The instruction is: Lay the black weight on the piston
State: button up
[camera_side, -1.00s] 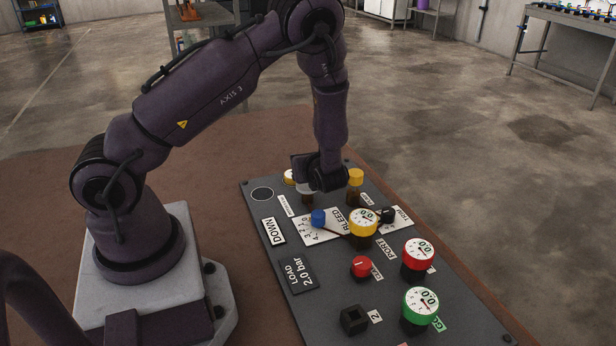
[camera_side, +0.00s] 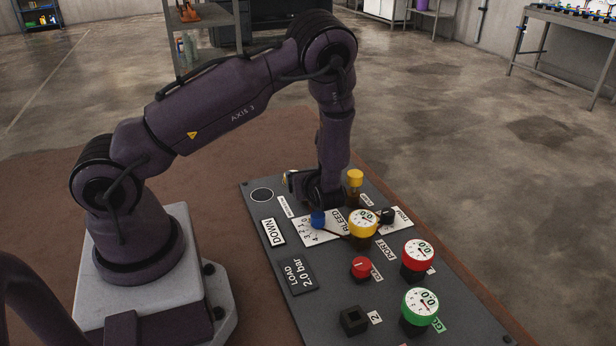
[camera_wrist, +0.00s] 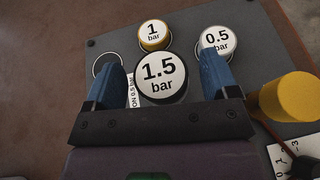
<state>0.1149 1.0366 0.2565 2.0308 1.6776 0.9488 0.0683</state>
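In the wrist view the weight marked 1.5 bar (camera_wrist: 162,72) has a white top and a dark, blackish rim. It lies between the two blue fingers of my gripper (camera_wrist: 162,68), with a gap on each side. My gripper is open. In the side view my gripper (camera_side: 318,200) is low over the far part of the panel and hides the weight. The piston is not clearly seen; what lies under the 1.5 bar weight is hidden. A label partly reading "ON 0.5 bar" (camera_wrist: 133,92) is beside it.
A yellow-rimmed 1 bar weight (camera_wrist: 154,35) and a 0.5 bar weight (camera_wrist: 216,40) stand close by. An empty ring (camera_side: 262,194) is marked on the panel.

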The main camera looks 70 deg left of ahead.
jog(key=shift+r, duration=0.15)
jog(key=v, duration=1.2)
jog(key=s+d+r+n+t+h, duration=0.1)
jog(key=s+d+r+n+h, duration=0.2)
jog(key=r+n, duration=0.3)
jog(key=s+d+r+n+t+h, duration=0.1)
jog(key=s+d+r+n+h, duration=0.2)
jog(key=s+r+n+h, duration=0.3)
jog(key=s+d+r+n+t+h, duration=0.1)
jog(key=s+d+r+n+h, duration=0.1)
jog(key=s+r+n+h, duration=0.2)
notch_tip(320, 180, up, 8)
jog(key=n, duration=0.3)
jog(key=shift+s+d+n+t, duration=0.15)
jog(key=shift+d+n+t, duration=0.15)
jog(key=shift+d+t, duration=0.1)
